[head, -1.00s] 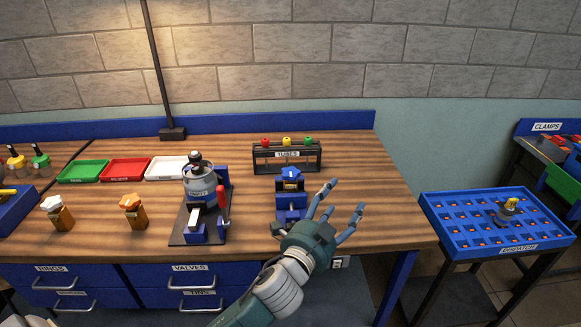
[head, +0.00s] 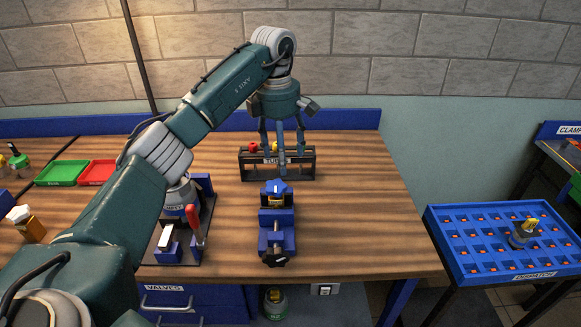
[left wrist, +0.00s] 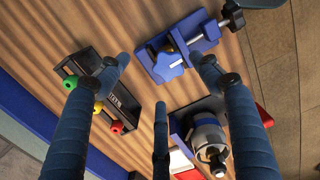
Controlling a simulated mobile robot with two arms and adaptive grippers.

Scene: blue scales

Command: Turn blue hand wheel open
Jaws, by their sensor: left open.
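The blue hand wheel (head: 275,188) sits on top of a valve with some yellow showing. The valve is held upright in the blue vise (head: 276,243) near the bench's front edge. My left gripper (head: 283,154) points down above the bench, its fingers spread and empty, just behind the wheel in the head view and in front of part of the tube rack. It is apart from the wheel. My right gripper is not in view.
The tube rack (head: 250,172) stands behind the vise. A clamp fixture with a grey pot (head: 180,197) and a red handle (head: 194,224) stands to the left, partly behind my arm. A blue dispatch tray (head: 480,268) is at the right. Bare bench lies right of the vise.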

